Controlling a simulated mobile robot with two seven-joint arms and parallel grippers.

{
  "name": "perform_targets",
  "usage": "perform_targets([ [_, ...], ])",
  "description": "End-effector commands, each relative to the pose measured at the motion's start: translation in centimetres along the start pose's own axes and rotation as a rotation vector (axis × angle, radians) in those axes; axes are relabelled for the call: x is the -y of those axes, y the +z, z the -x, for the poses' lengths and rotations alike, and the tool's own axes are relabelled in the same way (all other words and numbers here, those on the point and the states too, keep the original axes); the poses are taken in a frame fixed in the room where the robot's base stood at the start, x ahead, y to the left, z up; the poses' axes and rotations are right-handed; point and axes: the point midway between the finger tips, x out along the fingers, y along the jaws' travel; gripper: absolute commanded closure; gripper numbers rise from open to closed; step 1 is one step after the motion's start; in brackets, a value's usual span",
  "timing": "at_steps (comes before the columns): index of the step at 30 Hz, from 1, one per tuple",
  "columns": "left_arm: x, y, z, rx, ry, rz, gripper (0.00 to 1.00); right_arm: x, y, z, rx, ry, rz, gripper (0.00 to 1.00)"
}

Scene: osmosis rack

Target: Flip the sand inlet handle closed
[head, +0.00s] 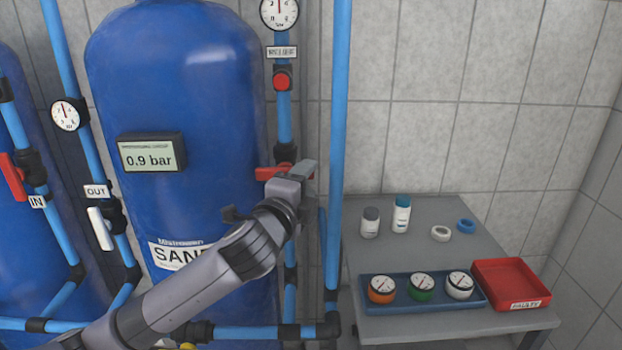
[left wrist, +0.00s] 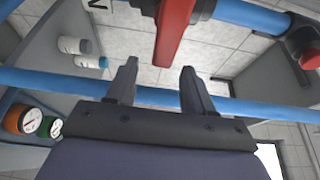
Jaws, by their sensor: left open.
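A red handle (head: 268,173) sits on the blue pipe just right of the tank marked SAND (head: 180,252). In the head view it points sideways across the pipe, and my gripper hides part of it. My left gripper (head: 303,180) is right beside this handle. In the left wrist view the red handle (left wrist: 174,32) lies just beyond the fingertips, roughly in line with the gap between them. My left gripper (left wrist: 158,78) is open, with nothing between its fingers. Whether a finger touches the handle is unclear. My right gripper is not in view.
A tall blue pipe (head: 336,130) runs close to the right of my gripper. Another red handle (head: 13,177) and a white handle (head: 100,228) are at left. A grey table (head: 410,240) at right holds bottles, a gauge tray (head: 400,308) and a red tray (head: 508,270).

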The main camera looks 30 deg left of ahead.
Motion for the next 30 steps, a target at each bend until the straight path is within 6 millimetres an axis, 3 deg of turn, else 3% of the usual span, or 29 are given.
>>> perform_targets([
  [9, -0.1, 0.0, 2.8, 0.0, 0.0, -0.002, 0.48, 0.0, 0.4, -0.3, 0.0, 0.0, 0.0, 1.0],
  [26, 0.0, 0.0, 3.0, 0.0, 0.001, -0.001, 0.48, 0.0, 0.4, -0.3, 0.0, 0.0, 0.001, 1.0],
  [30, -1.8, -0.4, 3.1, -0.017, 0.037, 0.039, 0.48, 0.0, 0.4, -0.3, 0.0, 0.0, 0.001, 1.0],
])
